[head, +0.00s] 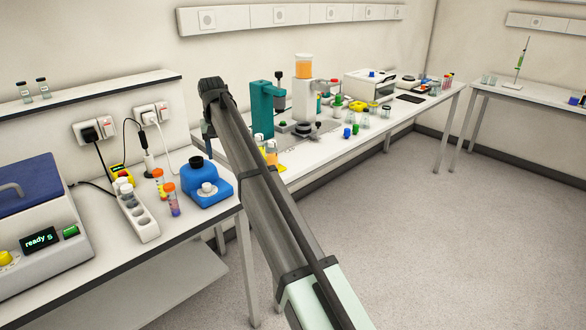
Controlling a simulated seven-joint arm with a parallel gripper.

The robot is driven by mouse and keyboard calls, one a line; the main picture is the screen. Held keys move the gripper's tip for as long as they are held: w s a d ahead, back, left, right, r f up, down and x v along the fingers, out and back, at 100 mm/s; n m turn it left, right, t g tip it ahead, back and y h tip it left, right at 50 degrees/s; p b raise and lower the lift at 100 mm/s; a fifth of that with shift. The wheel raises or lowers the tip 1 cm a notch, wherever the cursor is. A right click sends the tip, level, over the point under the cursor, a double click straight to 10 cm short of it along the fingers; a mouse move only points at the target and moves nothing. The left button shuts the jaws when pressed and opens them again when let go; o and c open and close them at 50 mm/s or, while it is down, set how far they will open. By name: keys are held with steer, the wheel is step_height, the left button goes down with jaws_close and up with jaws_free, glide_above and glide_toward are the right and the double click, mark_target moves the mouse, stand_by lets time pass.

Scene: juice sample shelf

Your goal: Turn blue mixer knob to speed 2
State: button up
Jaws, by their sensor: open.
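The blue mixer (206,194) stands on the near left bench, close to its right edge. It has a dark cup-like top (196,162). A pale round knob (207,189) sits on its front face, too small here to read its setting. My arm (262,190) reaches up from the bottom right and passes to the right of the mixer. It ends in view at a dark joint above and beyond the mixer. I cannot make out my gripper's fingers, and nothing of mine visibly touches the knob.
Left of the mixer are tubes with orange caps (171,188), a white power strip (138,212) and a device reading "ready 5" (40,240). A teal stand (262,108) and a juice dispenser (303,68) stand on the back bench behind my arm. Open floor lies right.

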mark_target(206, 184)
steer(key=w+d+f+m+t, duration=0.1)
steer(key=w+d+f, duration=0.2)
steer(key=d, duration=0.4)
steer(key=w+d+f+m+t, duration=0.1)
steer(key=w+d+f, duration=0.2)
steer(key=d+f, duration=0.2)
steer(key=w+d+f+m+t, duration=0.1)
steer(key=w+d+f, duration=0.2)
steer(key=d, duration=0.8)
steer(key=shift+f+t, duration=0.3)
steer(key=shift+f, duration=0.2)
steer(key=shift+w, duration=0.1)
